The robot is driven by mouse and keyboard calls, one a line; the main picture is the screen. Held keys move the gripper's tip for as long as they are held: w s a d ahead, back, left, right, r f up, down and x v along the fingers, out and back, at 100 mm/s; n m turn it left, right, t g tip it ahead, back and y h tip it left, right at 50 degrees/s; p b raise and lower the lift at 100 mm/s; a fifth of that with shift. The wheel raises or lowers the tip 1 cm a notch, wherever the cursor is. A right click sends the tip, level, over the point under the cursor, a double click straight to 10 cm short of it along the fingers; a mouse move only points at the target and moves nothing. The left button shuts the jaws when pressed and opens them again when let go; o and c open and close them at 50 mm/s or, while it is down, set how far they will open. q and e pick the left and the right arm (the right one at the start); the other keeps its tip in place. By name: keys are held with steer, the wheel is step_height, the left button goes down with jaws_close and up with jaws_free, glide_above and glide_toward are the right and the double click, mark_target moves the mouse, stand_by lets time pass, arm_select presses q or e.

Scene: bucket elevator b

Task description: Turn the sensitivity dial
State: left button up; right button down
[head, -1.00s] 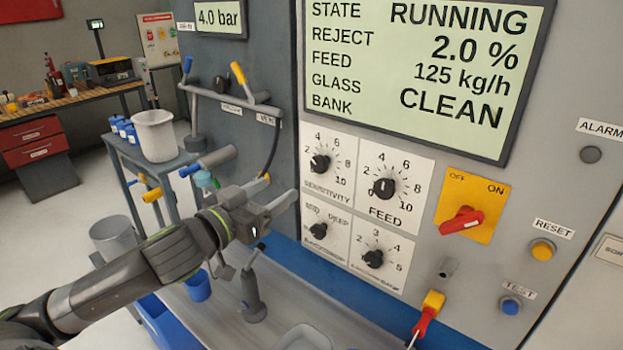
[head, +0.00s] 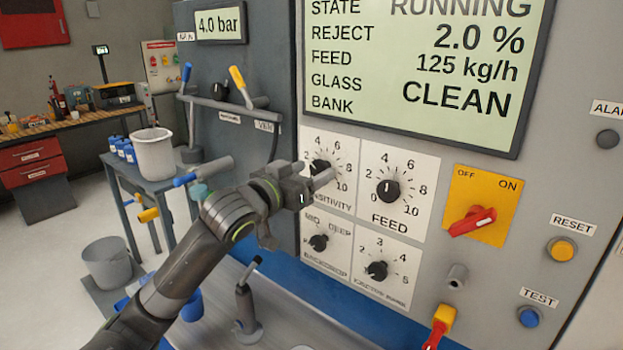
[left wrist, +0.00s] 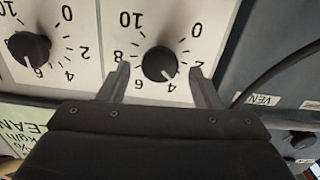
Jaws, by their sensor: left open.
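The sensitivity dial (head: 319,167) is a round black knob on a white scale plate, at the upper left of a group of dials. My left gripper (head: 318,178) is in front of its plate and covers part of the label. In the left wrist view, which shows the panel upside down, the sensitivity dial (left wrist: 160,64) sits between the two fingertips of my left gripper (left wrist: 160,80). The fingers are open, with a gap on each side of the knob. My right gripper is not in view.
The feed dial (head: 388,191) is close on the right, and two more dials sit below. A red switch (head: 472,220) is on a yellow plate further right. A lever (head: 244,310) stands below my arm. A side table with a grey bucket (head: 153,154) is at left.

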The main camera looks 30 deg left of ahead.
arm_select(q)
steer(key=shift+w+d, duration=0.1)
steer(key=shift+w, duration=0.25)
steer(key=c, duration=1)
steer(key=shift+o, duration=0.2)
steer(key=shift+m, duration=0.3)
steer(key=shift+r+m+p, duration=0.1)
steer(key=shift+m+p, duration=0.4)
steer(key=shift+m, duration=0.7)
steer(key=shift+d+m+p, duration=0.1)
steer(key=shift+m+p, duration=0.2)
steer(key=shift+m, duration=2)
